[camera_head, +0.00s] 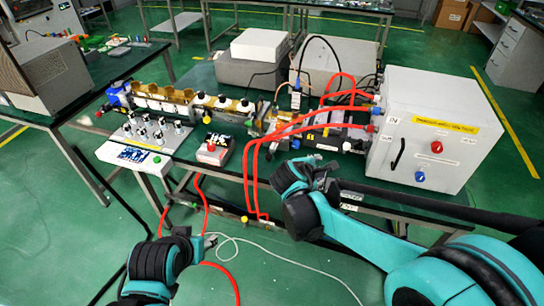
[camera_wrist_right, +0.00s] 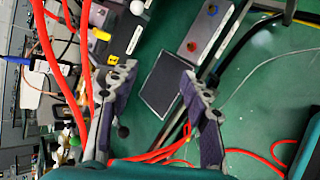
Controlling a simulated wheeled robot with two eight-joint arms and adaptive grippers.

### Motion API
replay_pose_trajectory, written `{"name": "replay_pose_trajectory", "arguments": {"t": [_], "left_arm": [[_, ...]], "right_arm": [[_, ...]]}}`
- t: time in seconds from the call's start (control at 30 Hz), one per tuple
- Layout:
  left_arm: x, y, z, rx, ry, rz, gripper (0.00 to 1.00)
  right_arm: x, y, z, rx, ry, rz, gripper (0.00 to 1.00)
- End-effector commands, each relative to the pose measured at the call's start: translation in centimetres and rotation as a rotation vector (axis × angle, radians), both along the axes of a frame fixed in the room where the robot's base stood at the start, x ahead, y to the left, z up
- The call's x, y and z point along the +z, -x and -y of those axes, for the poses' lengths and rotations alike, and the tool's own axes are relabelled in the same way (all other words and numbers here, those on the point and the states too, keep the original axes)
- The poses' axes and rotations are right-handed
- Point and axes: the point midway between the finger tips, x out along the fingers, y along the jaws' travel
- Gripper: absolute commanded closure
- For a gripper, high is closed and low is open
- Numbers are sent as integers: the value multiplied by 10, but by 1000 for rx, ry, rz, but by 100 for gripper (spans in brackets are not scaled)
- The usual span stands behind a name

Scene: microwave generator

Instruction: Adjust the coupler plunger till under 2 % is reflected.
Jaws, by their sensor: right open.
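The waveguide line (camera_head: 190,100) with brass and white parts runs along the bench to the grey cabinet. I cannot pick out the coupler plunger for certain. White round knobs show in the right wrist view, one of them a white knob (camera_wrist_right: 137,7) at the top edge. A white panel with a blue display (camera_head: 132,155) stands at the bench's front left; its reading is too small to read. My right gripper (camera_head: 326,172) is in front of the bench, left of the cabinet; in its wrist view its fingers (camera_wrist_right: 160,95) are apart and empty. My left gripper (camera_head: 208,243) is low, in front of the bench.
Red hoses (camera_head: 247,170) loop over the bench front near my right gripper. The grey cabinet (camera_head: 425,125) stands at the right. A grey box with red and blue buttons (camera_wrist_right: 203,30) shows in the wrist view.

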Motion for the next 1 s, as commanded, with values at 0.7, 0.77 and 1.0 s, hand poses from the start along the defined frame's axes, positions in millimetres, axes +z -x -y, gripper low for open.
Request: {"name": "replay_pose_trajectory", "arguments": {"t": [0.7, 0.77, 1.0], "left_arm": [[22, 0, 0, 0, 0, 0, 51], [22, 0, 0, 0, 0, 0, 51], [13, 0, 0, 0, 0, 0, 51]], "right_arm": [[-95, -89, -180, 481, 1333, -165, 53], [-98, -88, -183, 483, 1361, -170, 53], [-101, -110, -171, 480, 1379, -176, 53]]}}
